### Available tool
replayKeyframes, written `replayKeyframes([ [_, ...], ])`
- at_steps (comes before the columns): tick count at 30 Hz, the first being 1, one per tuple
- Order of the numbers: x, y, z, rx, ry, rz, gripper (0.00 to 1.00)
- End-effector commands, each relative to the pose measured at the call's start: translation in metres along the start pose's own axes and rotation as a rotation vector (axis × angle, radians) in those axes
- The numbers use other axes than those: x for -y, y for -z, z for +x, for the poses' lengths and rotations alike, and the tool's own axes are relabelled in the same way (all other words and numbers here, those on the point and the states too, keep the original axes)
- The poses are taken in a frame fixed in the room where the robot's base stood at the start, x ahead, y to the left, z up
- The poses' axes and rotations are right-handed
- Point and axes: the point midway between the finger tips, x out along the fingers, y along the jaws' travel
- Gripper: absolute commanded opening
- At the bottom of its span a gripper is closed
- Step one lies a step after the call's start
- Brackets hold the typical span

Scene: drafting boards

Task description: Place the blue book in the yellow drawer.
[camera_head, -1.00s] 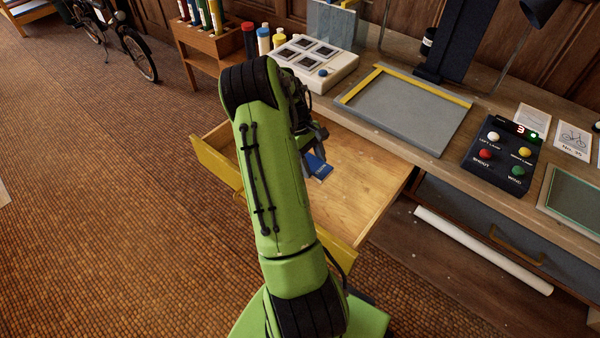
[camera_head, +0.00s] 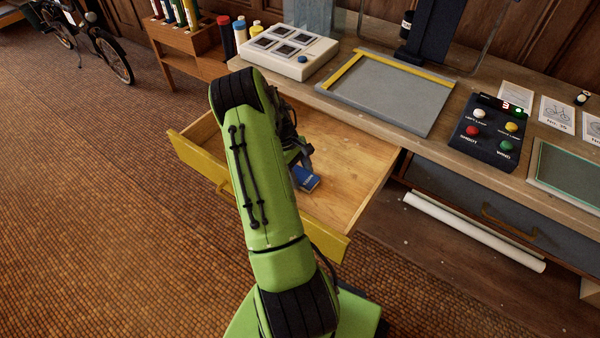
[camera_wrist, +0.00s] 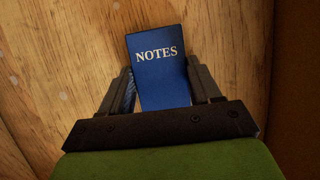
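The blue book (camera_wrist: 158,75), with "NOTES" in white on its cover, sits between the fingers of my gripper (camera_wrist: 160,85) in the wrist view. Both fingertips appear to touch its sides. In the head view the book (camera_head: 306,179) shows below my gripper (camera_head: 303,158), inside the outline of the open yellow drawer (camera_head: 352,165). The drawer has a yellow front and a bare wooden floor. The book is close to that floor; whether it touches cannot be told. My green arm hides part of the drawer and its front.
The desk above the drawer holds a white button panel (camera_head: 288,50), a grey tray (camera_head: 388,95) and a dark control box (camera_head: 490,130). A white paper roll (camera_head: 475,232) lies under the desk at right. The drawer's right part is clear.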

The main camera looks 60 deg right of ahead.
Motion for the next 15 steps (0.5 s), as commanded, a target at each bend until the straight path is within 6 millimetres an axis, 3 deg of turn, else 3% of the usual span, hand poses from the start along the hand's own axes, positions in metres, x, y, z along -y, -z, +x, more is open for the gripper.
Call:
replayKeyframes([
  [1,0.0007,0.0004,0.0006,0.0,0.002,-0.002,0.73],
  [4,0.0011,0.0004,0.0006,0.0,0.003,-0.002,0.86],
  [15,0.0009,-0.0015,-0.0045,0.0,0.002,-0.002,0.86],
])
